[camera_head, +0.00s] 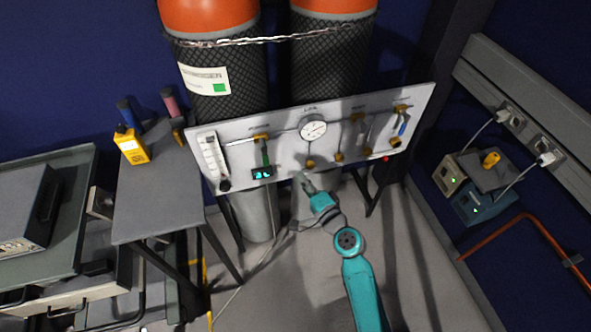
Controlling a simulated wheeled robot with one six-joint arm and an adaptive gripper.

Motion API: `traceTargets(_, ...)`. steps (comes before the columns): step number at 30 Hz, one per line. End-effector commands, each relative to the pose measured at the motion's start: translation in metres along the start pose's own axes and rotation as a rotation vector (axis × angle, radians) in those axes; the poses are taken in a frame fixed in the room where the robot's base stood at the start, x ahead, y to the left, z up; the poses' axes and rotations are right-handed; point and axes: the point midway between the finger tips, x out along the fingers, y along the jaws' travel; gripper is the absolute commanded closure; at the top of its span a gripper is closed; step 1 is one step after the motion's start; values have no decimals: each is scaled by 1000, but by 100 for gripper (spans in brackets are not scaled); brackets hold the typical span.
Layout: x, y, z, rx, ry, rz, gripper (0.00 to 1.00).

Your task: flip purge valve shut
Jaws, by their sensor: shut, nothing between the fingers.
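A pale gas panel (215,180) stands upright in front of two gas cylinders. Near its left side is a brass valve with a green lever (265,152) hanging down. Near its right end is a brass valve with a blue lever (403,125), also slanting downward. My gripper (303,179) is shut and empty. It is at the panel's lower edge, right of the green lever and below the round gauge (313,129), apart from both levers.
A flow meter (210,155) and a lit display (262,173) are on the panel's left part. Brass fittings (339,156) jut out along the bottom. A grey table (155,205) with a yellow meter (131,145) stands left. Two powered boxes (485,204) are at the right.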

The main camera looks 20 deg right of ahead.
Motion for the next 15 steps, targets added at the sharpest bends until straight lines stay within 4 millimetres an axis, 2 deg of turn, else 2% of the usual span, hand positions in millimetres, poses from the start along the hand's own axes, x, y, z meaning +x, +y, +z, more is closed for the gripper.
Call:
traceTargets(1,-8,1,-1,0,2,2,100)
traceTargets(6,-21,1,0,0,0,1,100)
traceTargets(15,-23,0,0,0,0,0,100)
